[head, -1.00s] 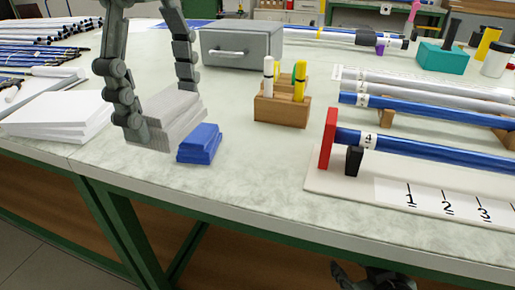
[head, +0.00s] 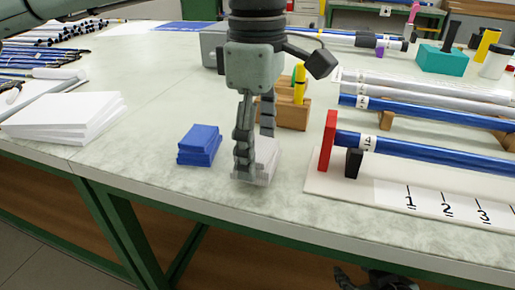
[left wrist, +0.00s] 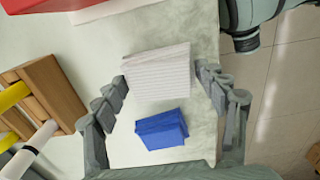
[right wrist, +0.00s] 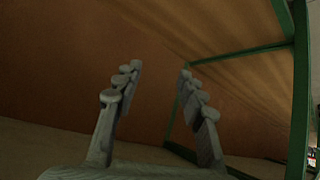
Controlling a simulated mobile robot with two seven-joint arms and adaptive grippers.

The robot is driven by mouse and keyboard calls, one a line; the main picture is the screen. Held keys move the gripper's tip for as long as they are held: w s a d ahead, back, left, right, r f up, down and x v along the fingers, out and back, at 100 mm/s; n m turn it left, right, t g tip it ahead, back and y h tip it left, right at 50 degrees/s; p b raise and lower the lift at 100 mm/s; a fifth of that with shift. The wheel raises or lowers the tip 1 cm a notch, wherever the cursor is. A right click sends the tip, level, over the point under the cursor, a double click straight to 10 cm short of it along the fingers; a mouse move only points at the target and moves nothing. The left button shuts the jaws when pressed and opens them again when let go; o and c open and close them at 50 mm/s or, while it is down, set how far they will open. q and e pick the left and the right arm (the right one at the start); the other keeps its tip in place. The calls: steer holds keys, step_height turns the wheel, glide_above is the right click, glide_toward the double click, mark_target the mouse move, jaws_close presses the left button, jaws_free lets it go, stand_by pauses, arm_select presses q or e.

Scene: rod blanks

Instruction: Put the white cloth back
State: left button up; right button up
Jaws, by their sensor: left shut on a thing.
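The white cloth (head: 266,160), a folded block, is between the fingers of my left gripper (head: 255,158), which is shut on it. It also shows between the fingertips in the left wrist view (left wrist: 158,72). The cloth is low over the bench near its front edge; I cannot tell if it touches the top. A folded blue cloth (head: 199,145) lies just left of it, apart from it, and also shows in the left wrist view (left wrist: 162,128). My right gripper (right wrist: 160,69) is open and empty, low in front of the bench.
A wooden block with markers (head: 293,113) stands close behind the left gripper. A white board with a red end stop (head: 327,140) and blue rods is to the right. A white stack (head: 65,115) lies at left. A grey box (head: 212,48) is partly hidden behind my arm.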

mark_target(257, 147)
arm_select(q)
steer(key=shift+f, duration=0.5)
arm_select(e)
steer(key=shift+w+a, duration=0.1)
steer(key=shift+a, duration=0.05)
steer(key=shift+r, duration=0.1)
arm_select(q)
steer(key=shift+f, duration=0.1)
steer(key=o, duration=1)
arm_select(e)
steer(key=shift+w+a+r+t+y, duration=0.3)
steer(key=shift+w+a+r+t, duration=0.15)
steer(key=shift+a+r+t, duration=0.05)
arm_select(q)
steer(key=shift+r, duration=0.25)
step_height(257, 147, up, 12)
steer(key=shift+f+p, duration=0.1)
steer(key=shift+p, duration=0.35)
arm_select(e)
steer(key=s+d+f+g+h, duration=0.1)
steer(key=s+d+f+g, duration=0.2)
steer(key=s+d, duration=0.1)
steer(key=shift+s+d+f+h, duration=0.25)
steer(key=shift+s+h, duration=0.05)
